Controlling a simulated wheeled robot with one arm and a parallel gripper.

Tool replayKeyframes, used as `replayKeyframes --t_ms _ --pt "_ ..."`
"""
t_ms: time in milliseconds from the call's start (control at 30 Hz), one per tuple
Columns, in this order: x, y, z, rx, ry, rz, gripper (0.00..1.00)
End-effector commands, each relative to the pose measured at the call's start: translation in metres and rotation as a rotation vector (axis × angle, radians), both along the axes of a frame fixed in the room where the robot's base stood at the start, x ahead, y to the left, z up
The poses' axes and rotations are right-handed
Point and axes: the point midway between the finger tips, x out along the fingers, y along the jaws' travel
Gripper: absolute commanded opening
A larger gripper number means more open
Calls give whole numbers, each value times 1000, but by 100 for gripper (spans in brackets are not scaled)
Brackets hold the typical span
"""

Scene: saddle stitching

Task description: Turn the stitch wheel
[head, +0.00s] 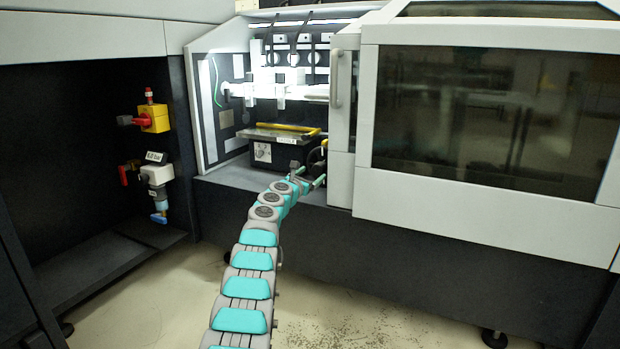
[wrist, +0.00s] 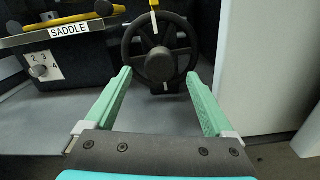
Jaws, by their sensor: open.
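The stitch wheel (wrist: 160,48) is a black spoked handwheel in the upper middle of the wrist view, with a yellow mark at its top and a pale mark at its bottom. In the head view the wheel (head: 317,157) shows only in part, dark, beside the end of my arm. My gripper (wrist: 158,82) is open and empty, its two green fingers pointing toward the wheel. The fingertips are in line with the lower sides of the wheel, one to each side; I cannot tell whether they touch it. In the head view my gripper (head: 314,172) is just in front of the wheel.
A dark box labelled SADDLE (wrist: 70,38) with a numbered dial (wrist: 42,66) and a yellow bar stands left of the wheel. A white panel (wrist: 262,65) is close on the right. Grey deck (wrist: 70,105) lies below. Valves (head: 155,175) are on the far left.

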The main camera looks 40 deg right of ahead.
Motion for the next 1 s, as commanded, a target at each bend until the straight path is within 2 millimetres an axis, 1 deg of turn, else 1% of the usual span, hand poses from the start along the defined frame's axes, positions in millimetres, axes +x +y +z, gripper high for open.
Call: replayKeyframes --t_ms 33,200,867,967,1000 --pt "0 4 0 1 -1 2 88" --pt "-3 9 -1 1 -1 1 88" --pt "-4 9 -1 2 1 0 88" --pt "1 13 0 1 14 19 88" --pt "7 17 0 0 28 37 88"
